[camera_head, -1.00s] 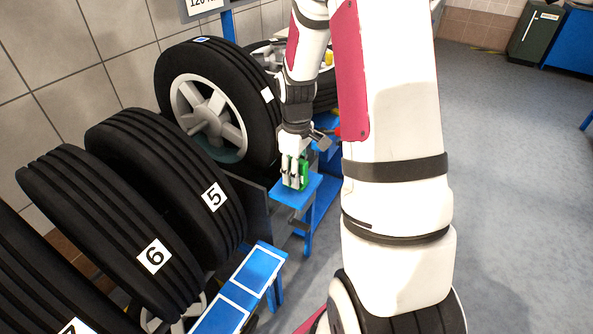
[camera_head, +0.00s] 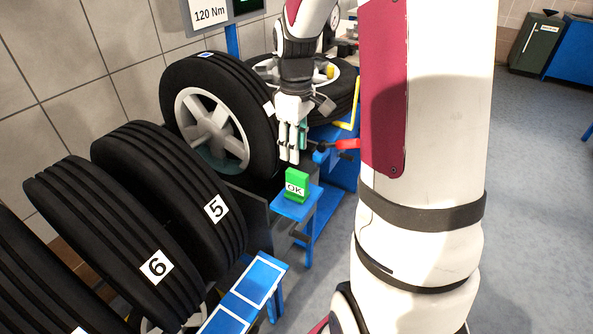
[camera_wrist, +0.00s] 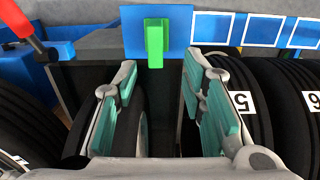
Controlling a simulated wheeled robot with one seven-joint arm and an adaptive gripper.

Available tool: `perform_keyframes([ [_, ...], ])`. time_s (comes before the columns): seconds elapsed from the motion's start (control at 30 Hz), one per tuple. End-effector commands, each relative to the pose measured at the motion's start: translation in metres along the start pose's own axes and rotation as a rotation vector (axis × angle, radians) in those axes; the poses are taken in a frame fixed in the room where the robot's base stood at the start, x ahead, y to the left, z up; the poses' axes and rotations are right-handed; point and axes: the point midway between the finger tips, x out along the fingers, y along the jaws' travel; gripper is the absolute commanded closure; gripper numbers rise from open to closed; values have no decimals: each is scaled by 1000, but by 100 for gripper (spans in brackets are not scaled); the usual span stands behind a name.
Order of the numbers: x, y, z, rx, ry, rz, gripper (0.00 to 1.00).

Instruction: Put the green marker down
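The green marker (camera_head: 297,186), labelled OK, stands upright on a small blue shelf (camera_head: 309,207). In the wrist view the marker (camera_wrist: 154,40) sits on the blue shelf (camera_wrist: 183,22), beyond the fingertips. My gripper (camera_head: 290,158) is just above and behind the marker in the head view, apart from it. In the wrist view my gripper (camera_wrist: 165,78) is open, with wide-set teal finger pads and nothing between them.
Tyres labelled 5 (camera_head: 172,183) and 6 (camera_head: 112,240) stand in a row at left. A wheel (camera_head: 217,112) stands behind the shelf. A red-handled lever (camera_head: 346,144) is to the right. Blue outlined slots (camera_head: 262,282) lie in front. Floor at right is clear.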

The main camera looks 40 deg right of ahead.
Motion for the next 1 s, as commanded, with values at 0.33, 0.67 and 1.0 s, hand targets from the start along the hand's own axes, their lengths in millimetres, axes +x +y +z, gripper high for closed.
perform_keyframes([
  [0.33, -84, -110, 28, 116, 76, 59, 62],
  [0.67, -116, -210, 99, 257, 181, 60, 62],
  [1.0, -110, -251, 144, 339, 238, 29, 62],
])
